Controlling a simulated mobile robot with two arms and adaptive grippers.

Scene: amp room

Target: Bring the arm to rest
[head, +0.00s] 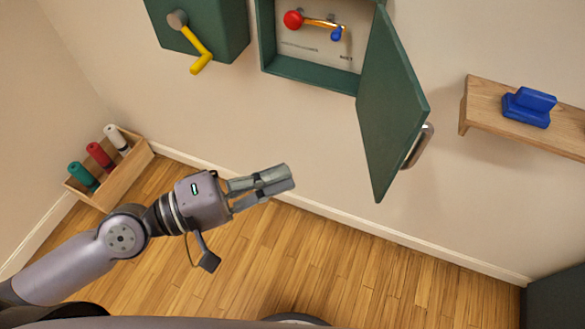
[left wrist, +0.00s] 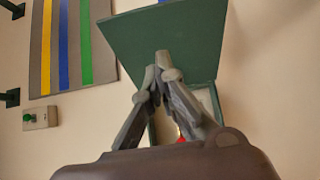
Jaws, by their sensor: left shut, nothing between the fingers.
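My left arm comes in from the left in the head view. Its gripper (head: 282,180) is shut and empty, in the air over the wood floor, below the green wall cabinet (head: 310,75). The left wrist view also shows the gripper (left wrist: 160,62) with its fingertips together, the green cabinet door (left wrist: 200,35) behind them. My right gripper is in neither view.
The cabinet door (head: 388,105) hangs open to the right of the gripper. A green box with a yellow crank (head: 200,55) is on the wall. A wooden crate (head: 130,165) with coloured cylinders stands left. A shelf (head: 485,110) holds a blue object (head: 528,106).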

